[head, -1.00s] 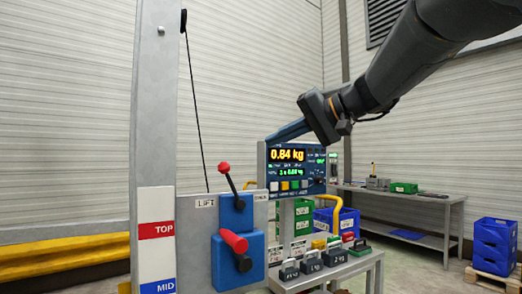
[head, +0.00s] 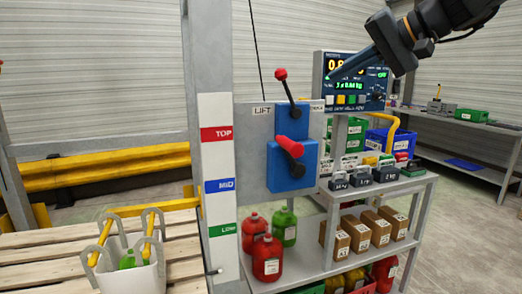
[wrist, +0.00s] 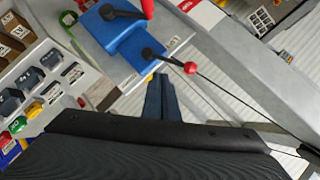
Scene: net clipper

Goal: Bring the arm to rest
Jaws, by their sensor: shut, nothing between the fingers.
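My gripper (head: 330,77) is at the upper right of the head view, its slim blue fingers together and empty. They pass in front of the scale display (head: 352,82) and hide part of its digits. My dark arm reaches in from the top right corner. In the wrist view, the closed blue fingers (wrist: 161,98) point up the picture towards the blue lever boxes (wrist: 132,38). No contact with anything shows.
A lift panel (head: 252,150) carries a red-knobbed lever (head: 281,74) and a thick red handle (head: 289,141). A grey post (head: 213,60) stands left of it. A shelf cart (head: 425,180) holds weights, jugs and boxes. A pallet (head: 40,250) bears a white bucket (head: 130,270).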

